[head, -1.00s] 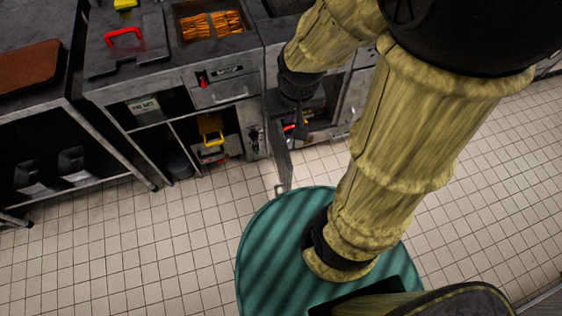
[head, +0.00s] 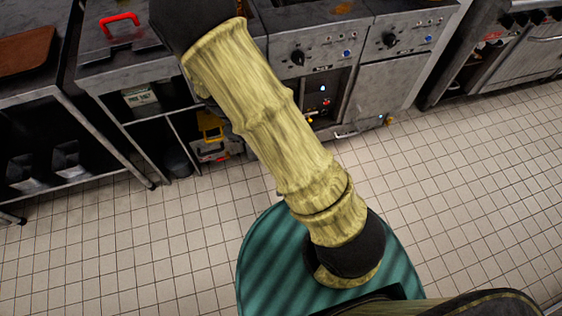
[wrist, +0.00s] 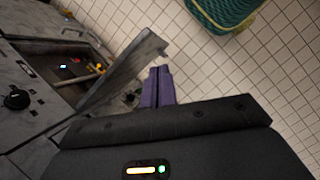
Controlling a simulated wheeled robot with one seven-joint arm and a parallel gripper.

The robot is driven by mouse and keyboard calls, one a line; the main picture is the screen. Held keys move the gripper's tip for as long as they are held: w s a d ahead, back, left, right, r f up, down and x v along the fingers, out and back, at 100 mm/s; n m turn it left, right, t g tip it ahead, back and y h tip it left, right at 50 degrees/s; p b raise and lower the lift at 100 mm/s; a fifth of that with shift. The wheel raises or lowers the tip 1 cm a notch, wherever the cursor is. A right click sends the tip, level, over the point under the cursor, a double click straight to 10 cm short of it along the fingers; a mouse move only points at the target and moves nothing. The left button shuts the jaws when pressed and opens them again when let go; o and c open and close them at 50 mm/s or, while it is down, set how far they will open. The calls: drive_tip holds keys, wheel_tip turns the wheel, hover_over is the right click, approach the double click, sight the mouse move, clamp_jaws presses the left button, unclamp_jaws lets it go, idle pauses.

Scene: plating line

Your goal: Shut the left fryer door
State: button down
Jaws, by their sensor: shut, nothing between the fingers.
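The left fryer door (wrist: 122,72) is a grey metal panel standing open in the wrist view, swung out from the cabinet. The left fryer's open cabinet (wrist: 75,70) shows to its left, dark inside, with small lights and a yellow part; this opening also shows in the head view (head: 322,97). My gripper (wrist: 158,72) has purple fingers, shut and empty. It is beside the door, on the side away from the opening; I cannot tell if they touch. In the head view my arm hides the gripper and the door.
The right fryer's door (head: 383,95) looks shut. A metal bar (head: 358,130) lies low before the fryers. A cabinet with a yellow item (head: 211,128) is open to the left. The tiled floor (head: 460,200) in front is clear.

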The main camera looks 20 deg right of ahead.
drive_tip(key=w+a+f+n+h+b, duration=0.1)
drive_tip(key=f+n+h, duration=0.1)
drive_tip(key=f, duration=0.3)
drive_tip(key=a+f+n+t+h+b, duration=0.1)
drive_tip(key=a+f+n+h, duration=0.1)
drive_tip(key=f+n, duration=0.2)
wheel_tip(320, 180, down, 3)
drive_tip(key=shift+w+a+r+h+b, duration=0.2)
drive_tip(key=shift+w+a+h+b, duration=0.1)
drive_tip(key=shift+w+b, duration=0.1)
drive_tip(key=shift+d, duration=0.1)
drive_tip(key=d+r+p+x, duration=0.1)
drive_tip(key=d+r+x, duration=0.1)
drive_tip(key=x, duration=1)
drive_tip(key=shift+d+f, duration=0.25)
drive_tip(key=shift+f, duration=0.05)
drive_tip(key=shift+s, duration=0.1)
